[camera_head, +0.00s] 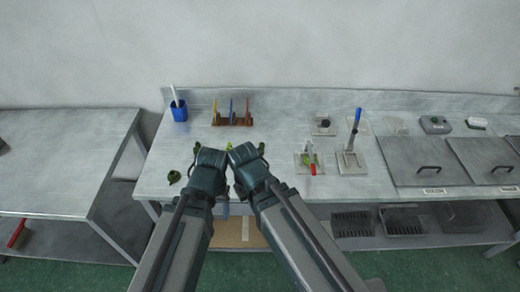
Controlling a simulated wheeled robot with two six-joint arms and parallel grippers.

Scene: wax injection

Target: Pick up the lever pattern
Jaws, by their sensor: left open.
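My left gripper (208,172) hangs over the front part of the steel workbench (150,188) and is open. My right gripper (248,172) is close beside it on the right, at about the same height; its fingertips are hard to make out. A small green piece (174,177) lies on the bench just left of my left gripper. A bit of green (229,146) shows between and behind the two grippers, mostly hidden. I cannot tell which green piece is the lever pattern. Nothing is visibly held in the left gripper.
A rack with colored tools (233,122) and a blue cup (179,112) stand at the back. A plate with a red-handled clamp (311,166) and a blue-handled press (353,160) stand right. Lidded bins (428,170) are farther right. A bare side table (60,165) stands left.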

